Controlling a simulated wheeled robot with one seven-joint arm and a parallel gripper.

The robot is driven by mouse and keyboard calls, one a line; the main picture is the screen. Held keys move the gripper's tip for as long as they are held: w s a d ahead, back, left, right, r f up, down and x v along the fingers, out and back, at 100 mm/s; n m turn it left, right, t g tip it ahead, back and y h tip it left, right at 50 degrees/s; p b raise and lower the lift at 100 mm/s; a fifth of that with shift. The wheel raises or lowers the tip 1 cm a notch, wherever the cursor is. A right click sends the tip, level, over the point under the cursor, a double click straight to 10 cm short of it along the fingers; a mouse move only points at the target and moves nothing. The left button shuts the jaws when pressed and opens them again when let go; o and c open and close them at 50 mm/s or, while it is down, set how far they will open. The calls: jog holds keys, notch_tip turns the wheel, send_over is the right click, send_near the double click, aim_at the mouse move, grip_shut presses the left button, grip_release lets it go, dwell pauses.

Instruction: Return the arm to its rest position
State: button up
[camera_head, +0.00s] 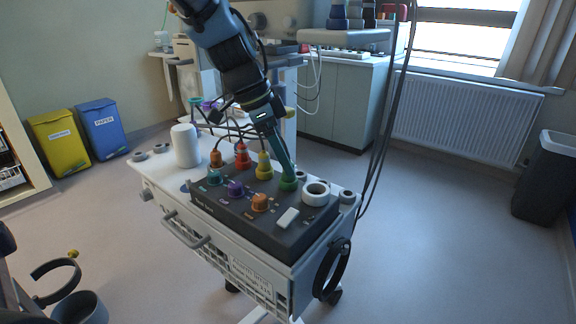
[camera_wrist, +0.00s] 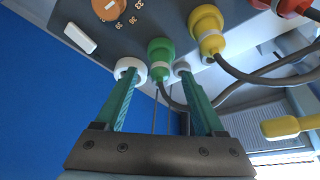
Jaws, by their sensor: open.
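My arm reaches down from the top of the head view to a dark connector box (camera_head: 262,222) on a white cart. My gripper (camera_head: 289,168) points down at the green plug (camera_head: 289,182). In the wrist view my gripper (camera_wrist: 157,75) is open, with one teal finger on each side of the green plug (camera_wrist: 160,50). The fingers are apart and hold nothing visible. Whether a finger touches the plug, I cannot tell. The green plug sits on the box, with a dark cable near it.
Red (camera_head: 242,156), yellow (camera_head: 264,166) and orange (camera_head: 216,158) cabled plugs stand close by on the box. A white tape roll (camera_head: 316,192) and a white cylinder (camera_head: 186,146) flank them. Dark cables hang to the right.

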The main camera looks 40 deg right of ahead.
jog(key=v, duration=0.8)
jog(key=shift+b, duration=0.45)
